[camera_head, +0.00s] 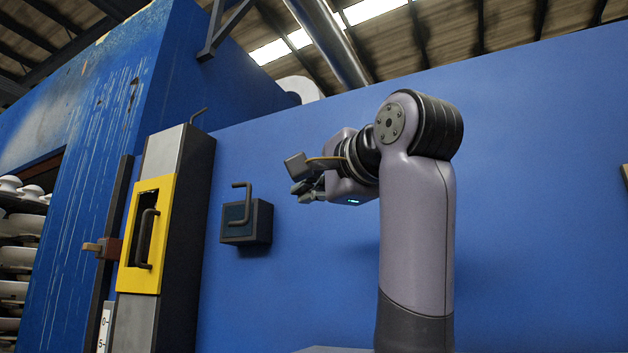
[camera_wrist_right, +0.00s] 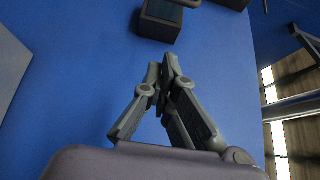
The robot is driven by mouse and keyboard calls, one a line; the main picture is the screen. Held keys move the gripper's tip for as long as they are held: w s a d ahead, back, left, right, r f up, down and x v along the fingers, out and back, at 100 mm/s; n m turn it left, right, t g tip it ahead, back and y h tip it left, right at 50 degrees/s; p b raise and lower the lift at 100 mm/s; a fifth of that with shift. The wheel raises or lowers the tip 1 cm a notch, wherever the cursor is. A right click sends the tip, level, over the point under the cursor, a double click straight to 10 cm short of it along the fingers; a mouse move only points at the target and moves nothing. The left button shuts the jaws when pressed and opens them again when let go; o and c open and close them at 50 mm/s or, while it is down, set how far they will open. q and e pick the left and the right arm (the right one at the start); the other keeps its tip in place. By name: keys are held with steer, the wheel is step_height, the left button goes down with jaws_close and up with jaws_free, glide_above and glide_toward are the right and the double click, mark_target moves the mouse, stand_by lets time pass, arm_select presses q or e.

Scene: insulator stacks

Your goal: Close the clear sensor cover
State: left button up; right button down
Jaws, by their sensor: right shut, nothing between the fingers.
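A small dark box (camera_head: 258,222) with a bent dark handle (camera_head: 248,203) on its front is fixed to the blue wall, left of the middle. A bluish panel shows on its face. It may be the sensor box, but I cannot make out a clear cover or tell its position. My right gripper (camera_head: 303,190) is to the right of the box and apart from it, shut and empty. In the right wrist view the shut fingers (camera_wrist_right: 163,72) point towards a dark box (camera_wrist_right: 160,22) at the top edge, with a gap of blue wall between. My left gripper is out of view.
A tall dark cabinet with a yellow frame (camera_head: 128,279) and a dark handle (camera_head: 145,240) stands left of the box. White insulator stacks (camera_head: 14,255) are at the far left. The blue wall (camera_head: 540,200) is bare on the right.

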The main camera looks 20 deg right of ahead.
steer(key=w+a+p, duration=0.3)
steer(key=w+p, duration=0.1)
steer(key=w, duration=0.3)
steer(key=shift+a+f, duration=0.2)
steer(key=shift+a, duration=0.15)
